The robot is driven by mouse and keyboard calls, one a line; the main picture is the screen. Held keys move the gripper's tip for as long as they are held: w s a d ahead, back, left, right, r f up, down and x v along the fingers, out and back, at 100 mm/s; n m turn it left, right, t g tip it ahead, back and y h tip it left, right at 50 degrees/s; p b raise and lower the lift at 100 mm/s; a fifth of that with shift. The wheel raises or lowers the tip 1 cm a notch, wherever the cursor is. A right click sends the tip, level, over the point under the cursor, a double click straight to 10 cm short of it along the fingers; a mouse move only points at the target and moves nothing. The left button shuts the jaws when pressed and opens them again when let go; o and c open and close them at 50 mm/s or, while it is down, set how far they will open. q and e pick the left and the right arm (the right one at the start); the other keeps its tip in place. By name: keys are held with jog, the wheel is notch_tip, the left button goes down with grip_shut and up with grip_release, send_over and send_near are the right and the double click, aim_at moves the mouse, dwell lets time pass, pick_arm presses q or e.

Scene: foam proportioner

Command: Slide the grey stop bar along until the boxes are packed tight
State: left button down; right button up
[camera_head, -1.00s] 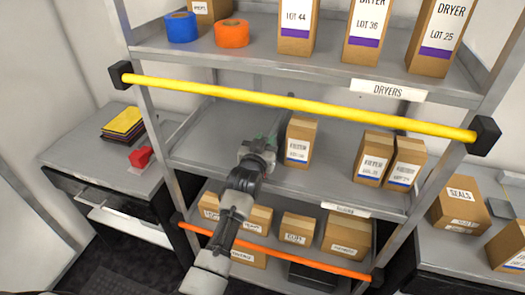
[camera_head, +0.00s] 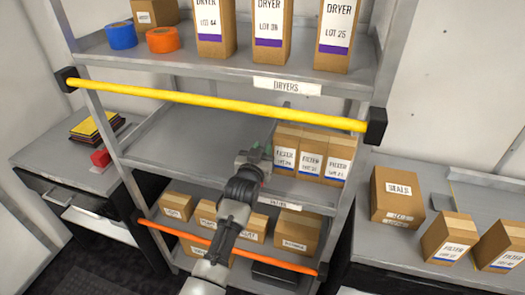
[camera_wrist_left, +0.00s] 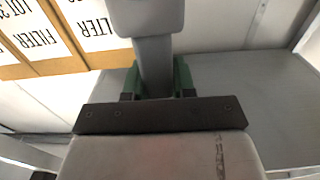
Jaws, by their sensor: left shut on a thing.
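My left gripper (camera_head: 262,148) reaches into the middle shelf (camera_head: 190,135). In the left wrist view its green fingers (camera_wrist_left: 158,82) are shut on the grey stop bar (camera_wrist_left: 155,60). In the head view the bar is mostly hidden behind the gripper and the yellow rail. Three brown filter boxes, a left one (camera_head: 285,158), a middle one (camera_head: 311,164) and a right one (camera_head: 339,170), stand upright side by side, right of the gripper. No clear gap shows between them. The left box is close beside the bar; I cannot tell whether they touch. My right gripper is out of view.
A yellow rail (camera_head: 210,97) crosses in front of the middle shelf, and an orange rail (camera_head: 190,238) crosses lower down. Tall dryer boxes (camera_head: 267,30) stand above. The middle shelf is clear left of my gripper. More boxes (camera_head: 397,195) stand on the right bench.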

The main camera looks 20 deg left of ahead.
pick_arm(q)
jog(key=shift+d+f, duration=0.1)
jog(key=c, duration=1.1)
grip_release()
jog(key=shift+o, duration=0.9)
jog(key=shift+d, duration=0.1)
jog(key=shift+s, duration=0.55)
jog(key=s+b, duration=0.2)
jog(key=s, duration=0.7)
jog(key=shift+s+a, duration=0.2)
jog(key=shift+s, duration=0.15)
